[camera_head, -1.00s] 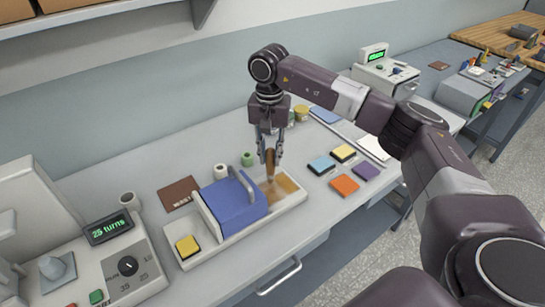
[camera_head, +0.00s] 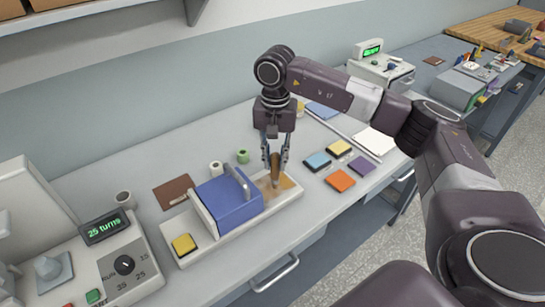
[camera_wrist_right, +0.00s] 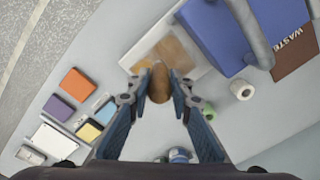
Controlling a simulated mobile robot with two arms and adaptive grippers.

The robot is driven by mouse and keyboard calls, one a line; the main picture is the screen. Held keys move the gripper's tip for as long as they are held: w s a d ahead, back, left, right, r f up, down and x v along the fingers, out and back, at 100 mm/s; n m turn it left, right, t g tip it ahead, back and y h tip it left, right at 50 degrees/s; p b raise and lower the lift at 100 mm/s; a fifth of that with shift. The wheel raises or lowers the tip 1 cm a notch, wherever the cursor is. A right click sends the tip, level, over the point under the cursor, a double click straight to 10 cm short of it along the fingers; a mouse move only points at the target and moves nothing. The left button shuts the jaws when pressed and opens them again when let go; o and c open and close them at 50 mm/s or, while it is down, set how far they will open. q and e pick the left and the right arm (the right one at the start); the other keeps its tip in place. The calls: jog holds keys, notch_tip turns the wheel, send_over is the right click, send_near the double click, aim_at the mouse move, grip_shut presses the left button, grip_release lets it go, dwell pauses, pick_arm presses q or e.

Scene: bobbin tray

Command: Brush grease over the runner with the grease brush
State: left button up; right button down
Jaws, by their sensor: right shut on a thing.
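My right gripper (camera_head: 275,160) is shut on the grease brush (camera_head: 275,174), whose brown handle points down. In the right wrist view the gripper (camera_wrist_right: 159,78) holds the brush (camera_wrist_right: 159,84) between both fingers. The brush is over the right end of a long pale runner (camera_head: 213,245), where brown grease-like patches (camera_head: 289,183) show. Whether the brush tip touches the surface is hard to tell. A blue block with an arched handle (camera_head: 230,201) sits on the runner just left of the brush. My left gripper is not in view.
A yellow-topped pad (camera_head: 184,244) lies on the runner's left end. White (camera_head: 216,169) and green (camera_head: 243,157) spools stand behind. Several coloured pads, including an orange one (camera_head: 341,180), lie to the right. A brown waste mat (camera_head: 176,192) and a counter reading "25 turns" (camera_head: 104,227) are left.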

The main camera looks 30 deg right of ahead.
jog(key=shift+s, duration=0.15)
jog(key=shift+w, duration=2.15)
jog(key=shift+s+b, duration=0.6)
jog(key=shift+s, duration=1.45)
jog(key=shift+s, duration=0.8)
jog(key=shift+r, duration=0.1)
